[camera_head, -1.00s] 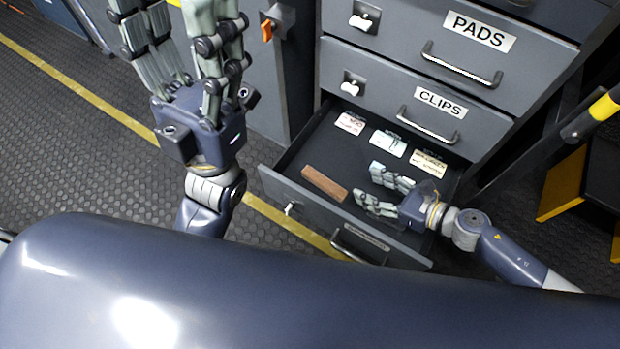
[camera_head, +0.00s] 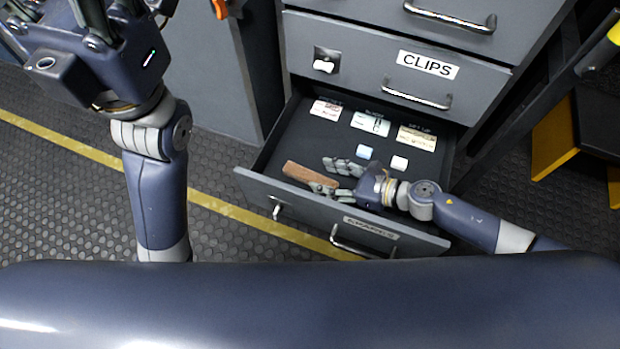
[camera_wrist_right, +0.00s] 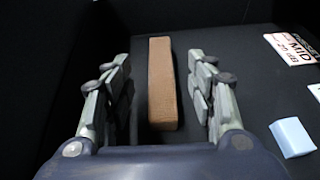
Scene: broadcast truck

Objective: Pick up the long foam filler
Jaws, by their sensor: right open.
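The long foam filler appears to be the brown bar (camera_head: 310,178) in the open lower drawer, near its front left. My right gripper (camera_head: 325,175) is open and low in the drawer beside the bar, overlapping its right end in the head view. In the right wrist view the bar (camera_wrist_right: 162,85) lies lengthwise between the two spread finger sets, with a gap on each side. My left gripper (camera_head: 85,15) is high at the top left, away from the drawer. Its fingers are spread apart and their tips are cut off by the frame.
The drawer (camera_head: 300,200) also holds a small light-blue block (camera_head: 365,152), a small white block (camera_head: 399,163) and labelled cards (camera_head: 370,123). The closed CLIPS drawer (camera_head: 370,70) is above. A black and yellow stand (camera_head: 555,140) is at the right. Floor at left is clear.

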